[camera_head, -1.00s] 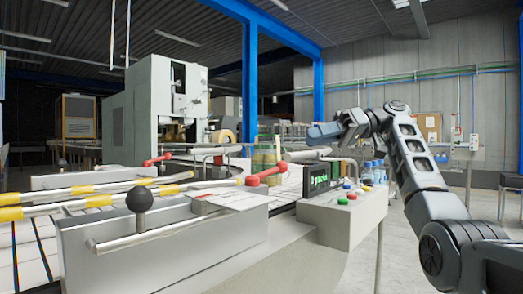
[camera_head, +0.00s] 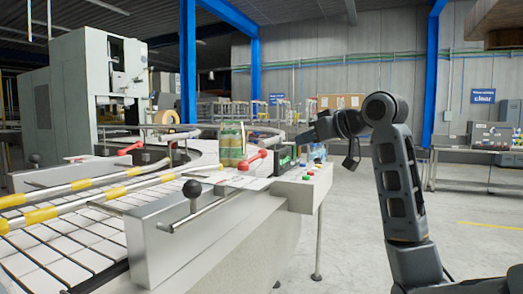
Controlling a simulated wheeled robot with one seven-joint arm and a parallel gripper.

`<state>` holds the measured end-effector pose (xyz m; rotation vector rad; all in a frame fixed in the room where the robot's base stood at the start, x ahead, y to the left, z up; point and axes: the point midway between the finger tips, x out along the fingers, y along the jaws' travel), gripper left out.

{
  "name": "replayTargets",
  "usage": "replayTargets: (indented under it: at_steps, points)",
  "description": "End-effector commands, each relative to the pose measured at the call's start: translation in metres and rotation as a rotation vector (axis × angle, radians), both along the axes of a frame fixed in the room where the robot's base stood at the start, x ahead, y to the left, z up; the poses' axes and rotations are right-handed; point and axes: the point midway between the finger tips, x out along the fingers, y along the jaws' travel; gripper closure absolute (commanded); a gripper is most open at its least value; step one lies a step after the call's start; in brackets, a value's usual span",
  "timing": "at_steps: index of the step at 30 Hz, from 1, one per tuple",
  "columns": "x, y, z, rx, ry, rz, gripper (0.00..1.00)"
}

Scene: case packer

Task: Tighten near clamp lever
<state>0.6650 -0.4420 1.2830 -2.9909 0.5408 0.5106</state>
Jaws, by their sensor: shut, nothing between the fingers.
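A red clamp lever (camera_head: 252,160) stands on the near guide rail of the conveyor, close to bottles with green and tan contents. A second red lever (camera_head: 130,148) is on the far rail at left. A black ball knob (camera_head: 192,189) sits on a metal rod at the near side wall. My gripper (camera_head: 304,138) is shut and empty. It appears right of the near red lever and higher in the picture, apart from it, over the control box area. Its fingertips are small and dark here.
A control box (camera_head: 300,188) with coloured buttons and a small display stands at the conveyor's right end, with bottles behind it. Yellow-striped rails (camera_head: 75,187) run along the conveyor. A grey machine (camera_head: 90,95) stands behind. Floor at right is open.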

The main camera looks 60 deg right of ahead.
Motion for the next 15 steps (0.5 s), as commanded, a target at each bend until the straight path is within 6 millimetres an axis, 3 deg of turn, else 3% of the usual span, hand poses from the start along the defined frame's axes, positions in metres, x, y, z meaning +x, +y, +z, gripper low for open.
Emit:
replayTargets:
  at_steps: [15]
  points:
    - [0.085, -0.031, -0.031, 0.002, 0.004, 0.005, 1.00]
